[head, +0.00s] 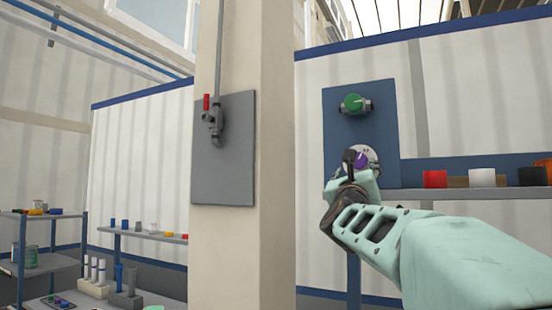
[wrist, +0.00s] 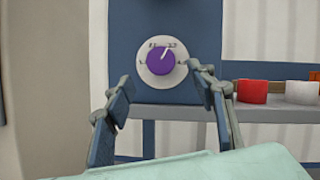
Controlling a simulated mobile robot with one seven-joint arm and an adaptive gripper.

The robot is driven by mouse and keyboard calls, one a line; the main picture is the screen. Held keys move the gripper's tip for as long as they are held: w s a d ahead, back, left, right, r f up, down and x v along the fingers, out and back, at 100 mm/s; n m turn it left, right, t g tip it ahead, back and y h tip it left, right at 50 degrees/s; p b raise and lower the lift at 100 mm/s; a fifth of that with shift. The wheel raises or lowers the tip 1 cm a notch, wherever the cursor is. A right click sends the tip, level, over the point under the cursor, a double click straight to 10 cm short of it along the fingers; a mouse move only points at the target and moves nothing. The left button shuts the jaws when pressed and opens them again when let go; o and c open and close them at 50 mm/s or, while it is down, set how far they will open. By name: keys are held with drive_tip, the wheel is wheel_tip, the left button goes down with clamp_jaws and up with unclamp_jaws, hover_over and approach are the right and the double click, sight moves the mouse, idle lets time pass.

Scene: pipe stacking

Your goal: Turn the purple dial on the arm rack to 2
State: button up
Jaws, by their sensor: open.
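The purple dial (wrist: 161,61) sits on a round white scale plate (wrist: 148,76) on a blue panel (wrist: 195,40) in the wrist view. A white pointer line on the dial points up and slightly right; the scale marks are too small to read surely. In the head view the dial (head: 361,160) is partly hidden by my gripper. My gripper (wrist: 160,88) is open and empty, its two fingers spread to the left and right below the dial, apart from it. In the head view my gripper (head: 352,160) is in front of the dial.
A green knob (head: 352,103) is on the same panel above the dial. A grey shelf (head: 460,193) to the right holds a red cup (head: 435,179) and a white cup (head: 482,177). A beige pillar (head: 275,200) with a red-handled valve (head: 207,103) stands to the left.

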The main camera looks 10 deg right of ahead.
sight(358, 162)
drive_tip(key=p+x, duration=0.5)
drive_tip(key=x, duration=0.2)
drive_tip(key=shift+r+p, duration=0.1)
drive_tip(key=shift+p, duration=0.2)
drive_tip(key=shift+p+x, duration=0.75)
drive_tip(key=shift+x, duration=0.15)
drive_tip(key=shift+d, duration=0.1)
drive_tip(key=shift+c, duration=0.2)
drive_tip(key=c, duration=1.1)
drive_tip(key=shift+f, duration=0.2)
